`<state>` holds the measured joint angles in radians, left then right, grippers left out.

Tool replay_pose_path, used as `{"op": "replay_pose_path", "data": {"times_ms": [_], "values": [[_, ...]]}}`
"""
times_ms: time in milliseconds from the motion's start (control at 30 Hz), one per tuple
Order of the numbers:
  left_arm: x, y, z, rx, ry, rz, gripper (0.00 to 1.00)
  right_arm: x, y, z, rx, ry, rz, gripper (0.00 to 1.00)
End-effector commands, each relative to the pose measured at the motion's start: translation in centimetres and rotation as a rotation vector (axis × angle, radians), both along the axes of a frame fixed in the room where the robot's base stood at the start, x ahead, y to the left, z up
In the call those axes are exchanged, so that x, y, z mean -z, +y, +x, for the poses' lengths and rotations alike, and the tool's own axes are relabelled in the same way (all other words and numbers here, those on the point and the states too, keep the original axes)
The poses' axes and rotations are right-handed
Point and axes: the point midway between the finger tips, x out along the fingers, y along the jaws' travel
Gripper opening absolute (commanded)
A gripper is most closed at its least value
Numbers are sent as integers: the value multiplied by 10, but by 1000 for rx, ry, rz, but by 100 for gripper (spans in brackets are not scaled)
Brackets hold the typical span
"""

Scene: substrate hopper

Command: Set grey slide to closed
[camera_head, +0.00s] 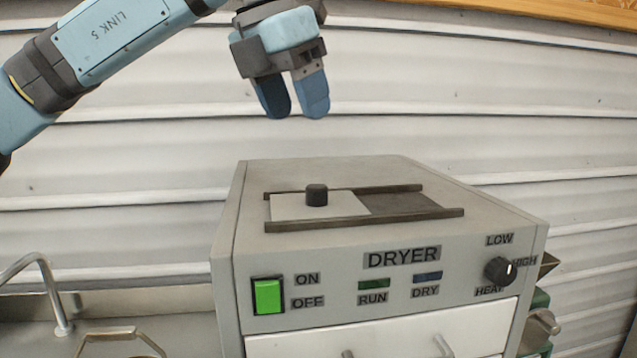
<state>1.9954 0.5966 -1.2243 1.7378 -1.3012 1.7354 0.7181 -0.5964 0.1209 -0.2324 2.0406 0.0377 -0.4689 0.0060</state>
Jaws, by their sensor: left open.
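The grey slide (288,206) is a flat light-grey plate with a black knob (316,195) standing on it. It lies on top of the dryer (260,184), between two dark rails (355,221). The slide sits at the left end of the rails, and a dark area (402,205) shows uncovered to its right. My left gripper (293,108) is above and behind the dryer top in the picture, pointing down. It is open, empty and clear of the slide and its knob. My right gripper is not in view.
The dryer front has a green switch (267,296), a dark heat dial (499,270) and a white drawer (385,340). A metal tap (50,290) stands at the lower left. A corrugated wall (450,110) is behind. The space above the dryer top is free.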

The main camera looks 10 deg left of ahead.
Motion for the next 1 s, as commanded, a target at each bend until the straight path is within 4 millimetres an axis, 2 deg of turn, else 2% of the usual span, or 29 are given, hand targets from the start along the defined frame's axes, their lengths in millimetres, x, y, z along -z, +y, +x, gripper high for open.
{"op": "replay_pose_path", "data": {"times_ms": [133, 267, 467, 800, 1000], "values": [[-11, 11, -2, -47, -38, 41, 59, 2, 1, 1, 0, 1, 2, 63], [-4, 10, 1, -51, -40, 46, 59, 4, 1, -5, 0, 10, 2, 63], [31, 4, 13, -49, -37, 45, 59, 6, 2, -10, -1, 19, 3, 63], [93, -9, 35, -48, -37, 44, 59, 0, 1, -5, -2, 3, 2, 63], [111, -13, 42, -48, -39, 43, 59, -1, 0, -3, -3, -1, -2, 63]]}}
